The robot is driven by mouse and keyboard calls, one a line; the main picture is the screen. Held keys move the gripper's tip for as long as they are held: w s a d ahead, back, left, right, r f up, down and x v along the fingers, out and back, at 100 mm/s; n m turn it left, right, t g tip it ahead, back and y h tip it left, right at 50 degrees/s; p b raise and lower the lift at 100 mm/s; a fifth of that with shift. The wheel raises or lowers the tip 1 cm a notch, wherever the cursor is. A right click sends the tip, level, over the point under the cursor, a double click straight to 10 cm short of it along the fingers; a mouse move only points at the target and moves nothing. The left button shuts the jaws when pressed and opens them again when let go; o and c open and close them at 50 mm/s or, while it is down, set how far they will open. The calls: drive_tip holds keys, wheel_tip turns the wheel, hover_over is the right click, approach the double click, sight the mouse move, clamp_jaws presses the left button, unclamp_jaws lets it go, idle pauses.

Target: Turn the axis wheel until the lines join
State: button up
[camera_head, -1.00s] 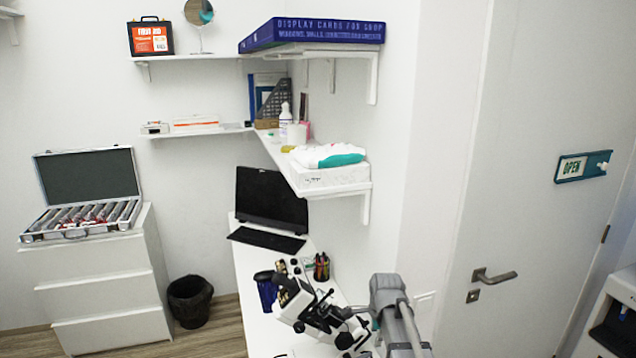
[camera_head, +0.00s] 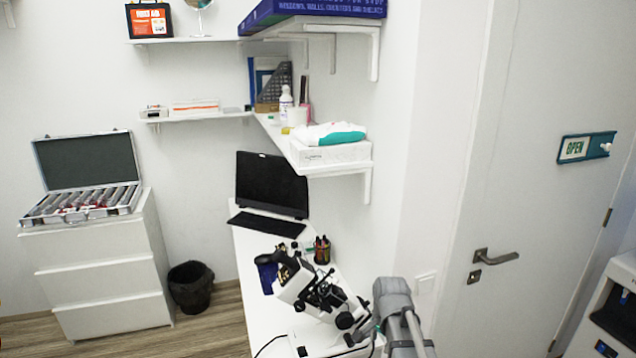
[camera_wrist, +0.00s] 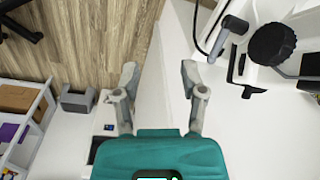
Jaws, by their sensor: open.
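A white and black optical instrument (camera_head: 296,284) stands tilted on the white desk, with several black knobs on its side. In the wrist view a large ribbed black knob (camera_wrist: 272,45) shows at the upper right, beside a smaller lever (camera_wrist: 232,28). I cannot tell which part is the axis wheel. No lines can be seen in either view. My gripper (camera_wrist: 159,72) is open and empty, left of the black knob and apart from it. In the head view my grey arm is beside the instrument's right side; my fingers cannot be made out there.
The white desk (camera_head: 250,257) also holds a black monitor (camera_head: 271,184), a keyboard (camera_head: 266,224) and a pen holder (camera_head: 322,250). A shelf with a tissue box (camera_head: 330,154) hangs above. A door (camera_head: 535,200) is at right. Wood floor (camera_wrist: 85,35) lies left of the desk.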

drive_tip(key=s+f+n+b, duration=0.5)
drive_tip(key=s+f+n, duration=0.1)
drive_tip(key=s+n, duration=0.3)
drive_tip(key=shift+d+n+g, duration=0.15)
drive_tip(key=shift+n+g, duration=0.25)
drive_tip(key=shift+n, duration=0.3)
drive_tip(key=shift+o, duration=0.2)
drive_tip(key=shift+s, duration=0.1)
idle(0.4)
